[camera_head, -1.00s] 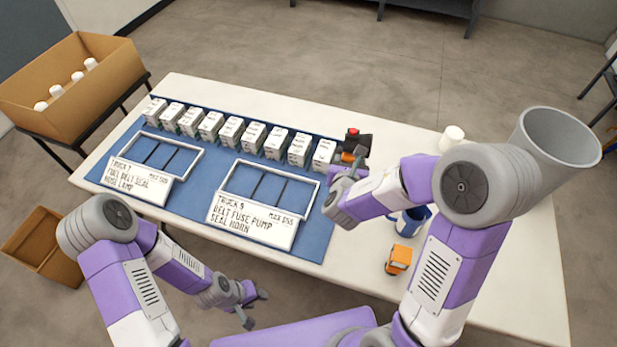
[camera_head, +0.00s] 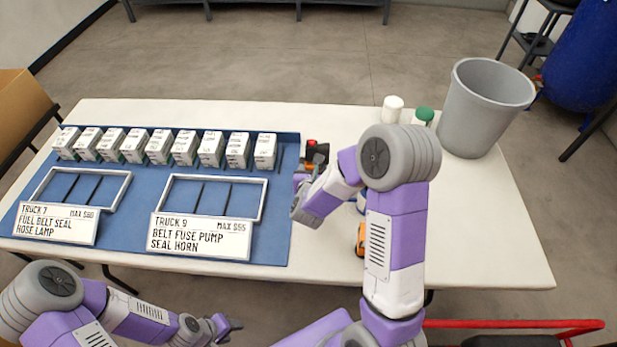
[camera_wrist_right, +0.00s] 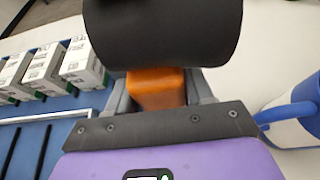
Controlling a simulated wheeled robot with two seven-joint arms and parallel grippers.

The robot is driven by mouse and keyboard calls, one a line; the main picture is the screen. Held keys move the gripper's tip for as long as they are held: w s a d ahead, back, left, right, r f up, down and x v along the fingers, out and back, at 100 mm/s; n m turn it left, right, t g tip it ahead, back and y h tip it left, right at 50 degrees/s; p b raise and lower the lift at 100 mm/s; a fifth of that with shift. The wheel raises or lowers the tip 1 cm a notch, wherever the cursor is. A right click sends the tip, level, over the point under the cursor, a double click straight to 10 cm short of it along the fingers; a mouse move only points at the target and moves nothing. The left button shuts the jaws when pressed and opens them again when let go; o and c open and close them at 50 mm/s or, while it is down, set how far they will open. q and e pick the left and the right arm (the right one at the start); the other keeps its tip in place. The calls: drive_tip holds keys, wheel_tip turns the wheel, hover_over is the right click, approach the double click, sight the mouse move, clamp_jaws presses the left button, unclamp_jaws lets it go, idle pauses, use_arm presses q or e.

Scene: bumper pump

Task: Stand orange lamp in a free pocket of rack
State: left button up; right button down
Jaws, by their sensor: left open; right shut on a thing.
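My right gripper (camera_head: 302,190) is shut on the orange lamp, a part with an orange body and a large black head (camera_head: 316,152) with a red spot on top. It is at the blue mat's right edge, and I cannot tell if it touches the table. In the right wrist view the lamp's orange body (camera_wrist_right: 155,88) sits between the fingers under the black head. The rack shows as two white-framed holders, TRUCK 7 (camera_head: 90,170) and TRUCK 9 (camera_head: 215,178), each with dark dividers and empty-looking pockets. My left gripper (camera_head: 228,328) is open and empty at the table's front.
A row of white boxes (camera_head: 158,147) stands along the mat's back. Another orange object (camera_head: 361,238) is partly hidden behind my right arm. A white cup-like item (camera_head: 392,108), a green-topped item (camera_head: 424,115) and a grey bin (camera_head: 483,110) are at the back right.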

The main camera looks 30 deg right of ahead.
drive_tip(key=shift+f+b, duration=0.55)
drive_tip(key=shift+f, duration=1.3)
drive_tip(key=shift+r, duration=0.1)
drive_tip(key=c, duration=0.9)
unclamp_jaws()
drive_tip(key=shift+f, duration=0.3)
drive_tip(key=o, duration=0.5)
drive_tip(key=shift+c, duration=0.2)
drive_tip(key=shift+r, duration=0.1)
